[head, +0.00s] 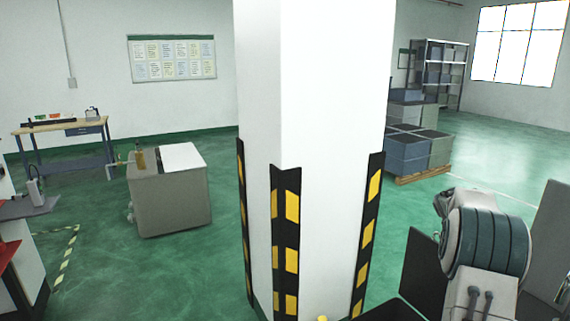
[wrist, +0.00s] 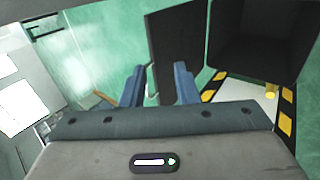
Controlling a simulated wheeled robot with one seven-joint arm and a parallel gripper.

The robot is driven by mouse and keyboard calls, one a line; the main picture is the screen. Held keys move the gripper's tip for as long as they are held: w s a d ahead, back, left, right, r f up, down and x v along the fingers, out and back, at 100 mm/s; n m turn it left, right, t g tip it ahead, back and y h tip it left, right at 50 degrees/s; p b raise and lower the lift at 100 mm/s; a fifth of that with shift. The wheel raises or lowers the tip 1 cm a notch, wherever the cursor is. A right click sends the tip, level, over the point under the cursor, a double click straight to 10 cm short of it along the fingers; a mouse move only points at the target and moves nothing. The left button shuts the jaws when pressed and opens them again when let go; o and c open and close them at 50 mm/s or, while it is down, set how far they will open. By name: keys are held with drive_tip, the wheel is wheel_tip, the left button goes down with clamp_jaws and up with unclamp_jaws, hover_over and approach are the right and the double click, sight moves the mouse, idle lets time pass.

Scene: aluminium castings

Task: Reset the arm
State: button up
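My gripper (wrist: 159,86) shows in the wrist view with its two blue fingers apart and nothing seen between them. A dark flat panel (wrist: 178,42) lies beyond the fingertips; I cannot tell how far off it is. In the head view my arm (head: 487,243) is folded at the lower right, a pale link with dark teal bands. My gripper is hidden from the head view.
A white pillar (head: 315,100) with black and yellow corner guards stands close in front. A grey cabinet (head: 172,200) and a workbench (head: 65,130) stand left. Stacked crates (head: 408,150) on a pallet and a shelf (head: 440,70) stand back right. Green floor between is clear.

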drive_tip(key=s+a+r+m+y, duration=0.1)
drive_tip(key=s+a+r, duration=0.25)
drive_tip(key=a, duration=0.45)
drive_tip(key=s+a+r+m+y, duration=0.1)
drive_tip(key=s+a+r, duration=0.1)
drive_tip(key=s+a, duration=0.35)
drive_tip(key=s+a+r+y, duration=0.1)
drive_tip(key=s+a+r, duration=0.2)
drive_tip(key=a, duration=0.6)
drive_tip(key=s+a+f+m+y, duration=0.1)
drive_tip(key=s+a+f+y, duration=0.1)
drive_tip(key=s+a, duration=0.6)
drive_tip(key=s+a+f+m+y, duration=0.1)
drive_tip(key=s+a, duration=0.8)
drive_tip(key=s, duration=0.5)
drive_tip(key=shift+s+a+f+m+y, duration=0.3)
drive_tip(key=shift+f+m+y, duration=0.1)
